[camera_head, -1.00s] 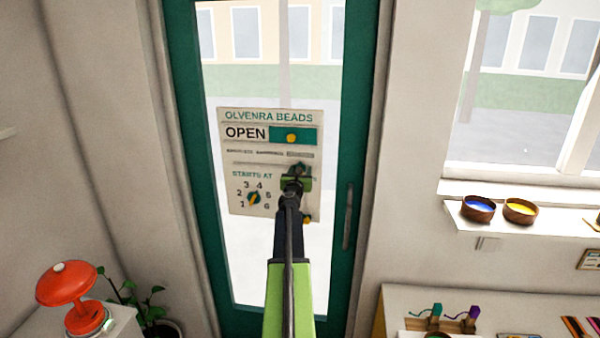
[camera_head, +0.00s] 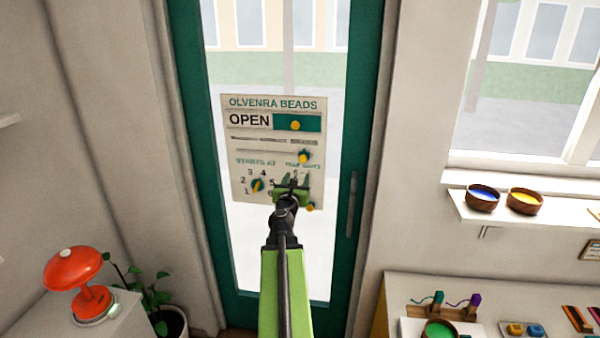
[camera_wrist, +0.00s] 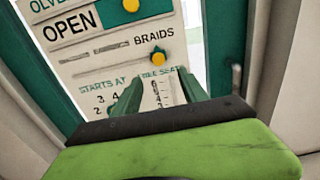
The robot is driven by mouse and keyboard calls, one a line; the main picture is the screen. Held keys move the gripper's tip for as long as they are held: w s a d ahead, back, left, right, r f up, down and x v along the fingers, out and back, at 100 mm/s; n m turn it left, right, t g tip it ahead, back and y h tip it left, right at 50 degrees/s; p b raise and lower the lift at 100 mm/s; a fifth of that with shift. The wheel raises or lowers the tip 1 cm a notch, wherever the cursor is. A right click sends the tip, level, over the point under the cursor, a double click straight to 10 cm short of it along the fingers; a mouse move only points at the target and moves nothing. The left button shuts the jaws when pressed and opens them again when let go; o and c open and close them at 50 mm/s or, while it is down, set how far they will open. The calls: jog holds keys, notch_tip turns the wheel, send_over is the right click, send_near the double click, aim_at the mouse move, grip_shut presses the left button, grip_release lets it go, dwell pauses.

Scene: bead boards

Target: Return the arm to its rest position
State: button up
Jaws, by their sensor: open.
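My gripper (camera_head: 293,184) is in front of the lower right part of the sign board (camera_head: 235,185) on the glass door. In the wrist view my gripper (camera_wrist: 155,88) shows two green fingers spread apart with nothing between them. The board reads "OLVENRA BEADS" and "OPEN", with a yellow knob on a green strip (camera_wrist: 155,6). Below it, another yellow knob (camera_wrist: 158,56) sits at the right end of a slot by the word "BRAIDS". A green and yellow dial (camera_head: 258,185) stands among numbers. My gripper hides part of the scale at lower right.
The teal door (camera_head: 203,150) has a grey handle (camera_head: 352,205) on the right. An orange lamp (camera_head: 75,270) and a plant (camera_head: 150,290) stand at lower left. Bowls of blue beads (camera_head: 482,194) and yellow beads (camera_head: 525,198) sit on a shelf at right. A bead table (camera_head: 400,295) is below.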

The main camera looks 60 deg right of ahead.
jog(key=shift+s+a, duration=0.1)
jog(key=shift+a, duration=0.3)
